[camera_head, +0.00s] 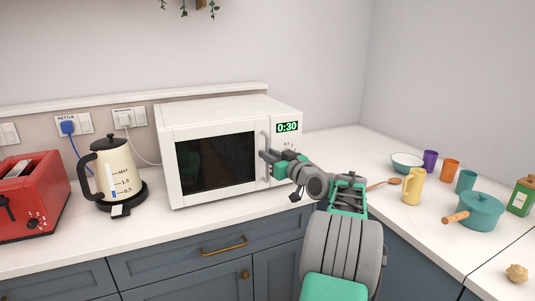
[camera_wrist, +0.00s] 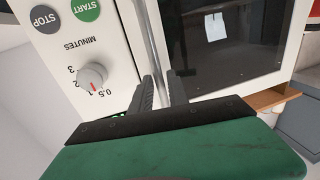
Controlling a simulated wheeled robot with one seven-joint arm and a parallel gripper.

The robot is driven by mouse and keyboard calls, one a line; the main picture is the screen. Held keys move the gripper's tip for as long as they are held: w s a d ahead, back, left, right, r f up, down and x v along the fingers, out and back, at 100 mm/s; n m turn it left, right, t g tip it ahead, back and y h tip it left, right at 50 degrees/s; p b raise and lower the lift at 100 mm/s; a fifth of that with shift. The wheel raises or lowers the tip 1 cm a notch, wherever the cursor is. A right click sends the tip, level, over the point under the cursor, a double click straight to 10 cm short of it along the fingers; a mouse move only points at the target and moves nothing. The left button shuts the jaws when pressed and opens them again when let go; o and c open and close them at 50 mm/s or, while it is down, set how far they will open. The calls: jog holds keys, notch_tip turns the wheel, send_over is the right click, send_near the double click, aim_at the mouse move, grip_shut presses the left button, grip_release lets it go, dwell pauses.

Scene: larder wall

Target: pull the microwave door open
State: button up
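The white microwave (camera_head: 287,155) stands on the counter. Its door, with a dark window (camera_head: 215,162), looks shut. The upright metal door handle (camera_head: 265,140) is at the door's right edge; it also shows in the wrist view (camera_wrist: 153,45). My gripper (camera_head: 266,158) is at the handle's lower part, one finger on each side of the bar. The fingers partly hide the bar.
The kettle (camera_head: 118,170) and red toaster (camera_head: 35,200) stand left of the microwave. The counter in front of the microwave is clear. The dial (camera_wrist: 92,77) is beside the handle.

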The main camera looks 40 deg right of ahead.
jog(key=shift+w, duration=0.5)
grip_shut()
dwell(1.1)
